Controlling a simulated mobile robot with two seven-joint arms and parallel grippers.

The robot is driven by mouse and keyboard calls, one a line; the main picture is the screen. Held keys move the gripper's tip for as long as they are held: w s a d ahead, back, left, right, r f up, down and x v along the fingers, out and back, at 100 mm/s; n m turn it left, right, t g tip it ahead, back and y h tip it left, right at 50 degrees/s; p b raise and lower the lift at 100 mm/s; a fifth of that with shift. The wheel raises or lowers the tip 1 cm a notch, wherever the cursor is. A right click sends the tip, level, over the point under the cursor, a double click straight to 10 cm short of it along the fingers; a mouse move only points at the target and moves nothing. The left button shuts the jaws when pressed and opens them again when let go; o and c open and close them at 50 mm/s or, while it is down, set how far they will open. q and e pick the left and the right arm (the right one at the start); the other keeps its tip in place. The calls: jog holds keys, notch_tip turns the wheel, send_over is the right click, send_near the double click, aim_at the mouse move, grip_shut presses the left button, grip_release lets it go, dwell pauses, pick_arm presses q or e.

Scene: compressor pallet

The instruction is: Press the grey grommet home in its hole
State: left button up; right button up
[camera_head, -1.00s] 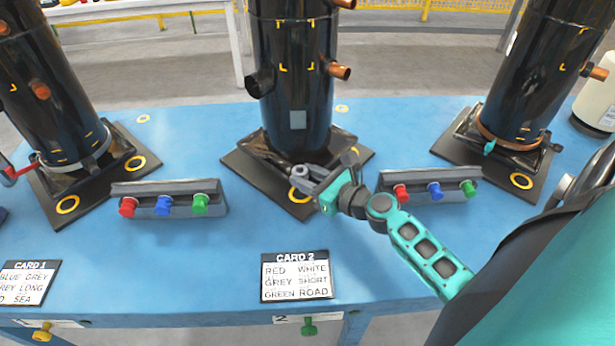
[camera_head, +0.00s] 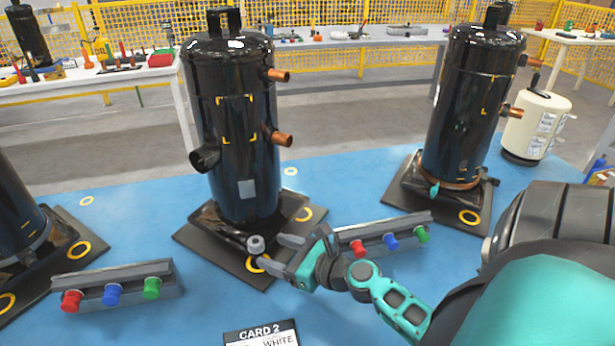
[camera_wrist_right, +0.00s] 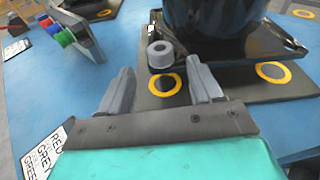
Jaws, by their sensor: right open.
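The grey grommet (camera_head: 256,243), a short ring-shaped plug, stands at the near corner of the black compressor's foot plate (camera_head: 230,236). It also shows in the right wrist view (camera_wrist_right: 160,54). It stands up above the plate corner; its lower part and the hole are hidden, so I cannot tell how deep it sits. The tall black compressor (camera_head: 232,140) stands upright. My right gripper (camera_head: 271,250) is open and empty, its fingers pointing at the grommet. In the wrist view the grommet lies just beyond and between the fingertips (camera_wrist_right: 160,70), apparently not gripped. My left gripper is out of view.
Grey racks with red, blue and green caps stand left (camera_head: 118,280) and right (camera_head: 390,232) on the blue table. A second compressor (camera_head: 465,110) stands at the right. A dark mat with yellow rings (camera_head: 190,238) lies under the middle compressor. A card (camera_head: 262,334) lies in front.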

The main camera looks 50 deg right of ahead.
jog(key=v, duration=0.8)
jog(key=shift+s+r+b, duration=0.25)
jog(key=shift+s+b, duration=0.05)
jog(key=shift+c, duration=0.5)
